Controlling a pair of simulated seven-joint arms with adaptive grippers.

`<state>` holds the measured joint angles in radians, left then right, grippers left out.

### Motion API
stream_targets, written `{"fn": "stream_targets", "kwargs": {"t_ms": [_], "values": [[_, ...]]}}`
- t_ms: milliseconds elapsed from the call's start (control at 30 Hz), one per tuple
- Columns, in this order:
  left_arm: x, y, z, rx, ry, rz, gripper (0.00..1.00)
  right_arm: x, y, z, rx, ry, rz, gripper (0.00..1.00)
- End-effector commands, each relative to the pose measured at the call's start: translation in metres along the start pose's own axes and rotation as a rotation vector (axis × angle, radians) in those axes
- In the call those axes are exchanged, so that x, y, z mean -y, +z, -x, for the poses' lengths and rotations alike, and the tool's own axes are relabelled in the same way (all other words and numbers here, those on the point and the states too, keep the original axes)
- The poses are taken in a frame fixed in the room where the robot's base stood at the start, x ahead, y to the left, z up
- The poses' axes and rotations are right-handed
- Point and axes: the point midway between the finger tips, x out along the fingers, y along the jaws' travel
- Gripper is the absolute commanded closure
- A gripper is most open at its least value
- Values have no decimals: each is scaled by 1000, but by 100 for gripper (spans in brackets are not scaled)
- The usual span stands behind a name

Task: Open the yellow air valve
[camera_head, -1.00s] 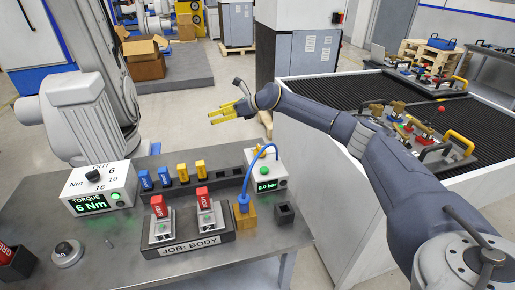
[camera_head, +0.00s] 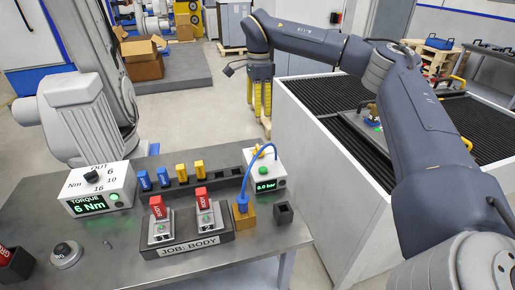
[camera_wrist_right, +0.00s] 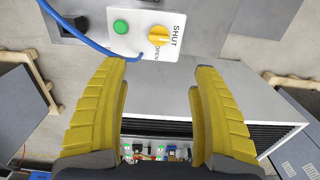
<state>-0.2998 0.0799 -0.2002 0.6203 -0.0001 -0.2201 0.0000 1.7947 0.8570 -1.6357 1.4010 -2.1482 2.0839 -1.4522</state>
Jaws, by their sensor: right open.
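The yellow air valve is a round yellow knob (camera_wrist_right: 159,36) on a white box, with SHUT and OPEN printed beside it. I cannot tell which word it points at. The air box (camera_head: 265,172) stands at the back right of the bench in the head view, its display reading about 0.0 bar. A green button (camera_wrist_right: 121,27) and a blue hose (camera_wrist_right: 85,38) are beside the knob. My right gripper (camera_head: 260,112) points down, its yellow fingers beyond the box. In the wrist view my right gripper (camera_wrist_right: 161,68) is open and empty, apart from the knob. My left gripper is out of view.
The steel bench (camera_head: 200,262) holds a torque box (camera_head: 101,194), a JOB: BODY fixture (camera_head: 195,243), blue and yellow blocks in a dark rack (camera_head: 208,178) and a hose nozzle (camera_head: 242,207). A white-sided conveyor (camera_head: 320,180) stands to the right.

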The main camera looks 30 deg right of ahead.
Motion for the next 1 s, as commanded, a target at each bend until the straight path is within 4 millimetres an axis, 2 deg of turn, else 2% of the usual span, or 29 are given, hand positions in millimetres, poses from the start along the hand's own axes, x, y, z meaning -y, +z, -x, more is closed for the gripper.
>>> {"fn": "stream_targets", "kwargs": {"t_ms": [133, 267, 700, 1000], "values": [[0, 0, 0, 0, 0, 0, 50, -2, -3, -6, -12, 6, -1, 35], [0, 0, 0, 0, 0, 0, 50, -2, -3, -23, -12, 7, -2, 35], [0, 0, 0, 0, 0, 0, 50, -3, -4, -104, -10, 8, -2, 35], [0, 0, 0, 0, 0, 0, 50, -3, -4, -148, -10, 6, -3, 35]]}}
